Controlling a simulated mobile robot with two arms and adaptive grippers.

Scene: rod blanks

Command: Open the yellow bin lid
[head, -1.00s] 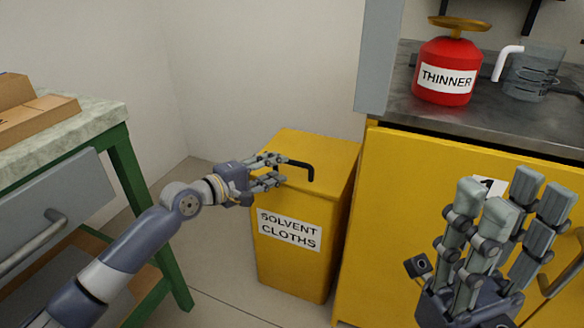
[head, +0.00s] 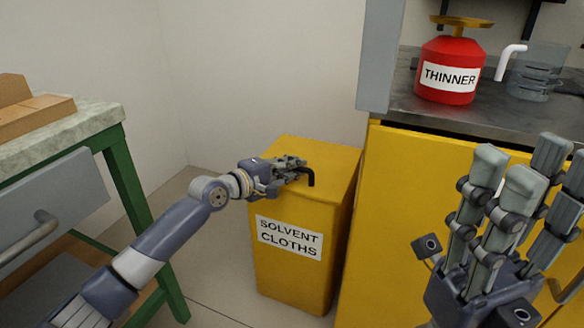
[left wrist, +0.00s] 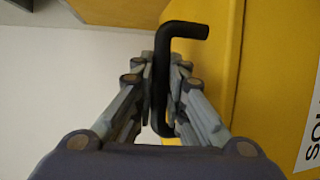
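The yellow bin (head: 281,272), labelled SOLVENT CLOTHS, stands on the floor in the middle of the head view. Its yellow lid (head: 330,160) lies flat and closed on top. A black bent handle (head: 311,177) is fixed on the lid. My left gripper (head: 300,166) is at the handle. In the left wrist view the fingers (left wrist: 163,68) are shut on the handle (left wrist: 184,29) from both sides, and its bent end sticks out past them. Part of the handle is hidden by the fingers. My right gripper (head: 533,170) is open and empty at the right, fingers up.
A yellow cabinet (head: 391,210) with a grey worktop stands close right of the bin. It carries a red THINNER can (head: 447,88) and a clear jug (head: 541,80). A green-legged bench (head: 127,180) with a grey drawer is at the left. A wall stands behind the bin.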

